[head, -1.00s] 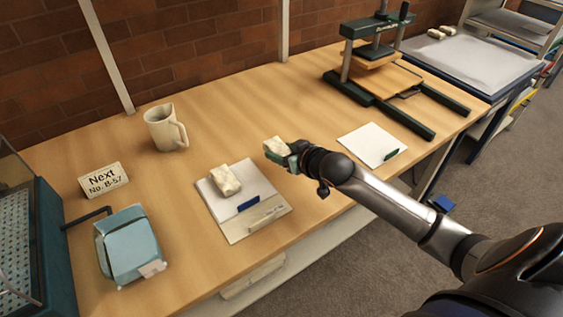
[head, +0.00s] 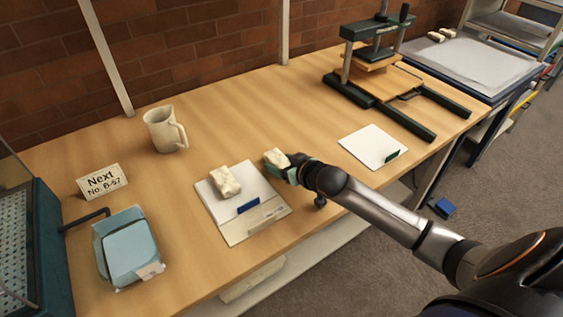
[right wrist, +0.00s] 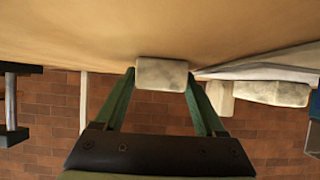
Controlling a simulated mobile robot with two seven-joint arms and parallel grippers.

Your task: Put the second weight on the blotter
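The second weight, a pale mottled block (head: 276,158), is held by my right gripper (head: 285,168). In the right wrist view, both green fingers close on this block (right wrist: 161,73). The gripper is just right of the blotter (head: 258,188), a white sheet on a cream board on the bench. The weight looks raised slightly above the wood, but the exact gap cannot be told. Another similar weight (head: 226,181) lies on the left part of the blotter. My left gripper is not in view.
A blue strip (head: 248,205) lies on the front part of the board. A white pad (head: 373,146) and a press (head: 375,70) are right. The back-middle bench is clear.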

